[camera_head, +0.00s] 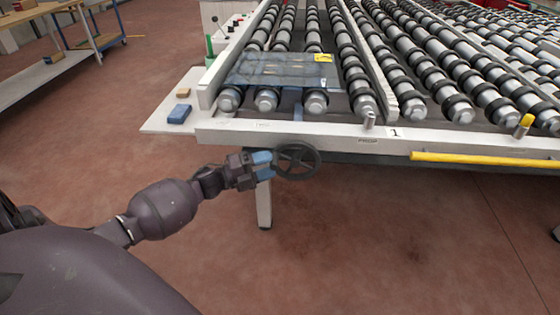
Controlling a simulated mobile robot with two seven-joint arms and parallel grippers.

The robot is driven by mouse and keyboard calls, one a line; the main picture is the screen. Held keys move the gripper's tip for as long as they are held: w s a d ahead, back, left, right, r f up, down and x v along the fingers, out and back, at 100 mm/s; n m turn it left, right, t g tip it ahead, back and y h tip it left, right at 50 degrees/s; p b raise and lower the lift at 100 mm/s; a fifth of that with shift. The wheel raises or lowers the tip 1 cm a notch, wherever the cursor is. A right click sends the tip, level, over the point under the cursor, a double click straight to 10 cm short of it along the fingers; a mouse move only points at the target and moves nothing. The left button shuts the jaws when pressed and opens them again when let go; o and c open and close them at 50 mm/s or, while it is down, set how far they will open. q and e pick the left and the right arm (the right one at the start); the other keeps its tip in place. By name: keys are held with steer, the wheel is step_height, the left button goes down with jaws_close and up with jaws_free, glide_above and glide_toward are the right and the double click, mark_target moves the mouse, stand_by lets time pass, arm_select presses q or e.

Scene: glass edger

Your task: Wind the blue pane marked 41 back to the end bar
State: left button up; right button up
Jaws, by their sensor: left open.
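The blue glass pane (270,71) lies flat on the rollers at the near left of the conveyor. It carries a yellow label (322,58) at its far right corner; the number is too small to read. The white end bar (285,132) runs along the conveyor's near edge, with bare roller ends between it and the pane. A black handwheel (298,160) sits below this bar. My left gripper (272,162) is open at the left side of the wheel, its blue fingers at or very near the rim; contact is unclear. My right gripper is not in view.
A white side shelf (158,122) at the left holds a blue block (179,114) and a tan block (183,92). A yellow bar (485,159) runs along the front at right. A workbench (40,75) stands at far left. The red floor in front is clear.

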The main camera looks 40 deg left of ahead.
mark_target(280, 161)
arm_select(q)
steer(key=shift+x, duration=2.05)
jaws_close()
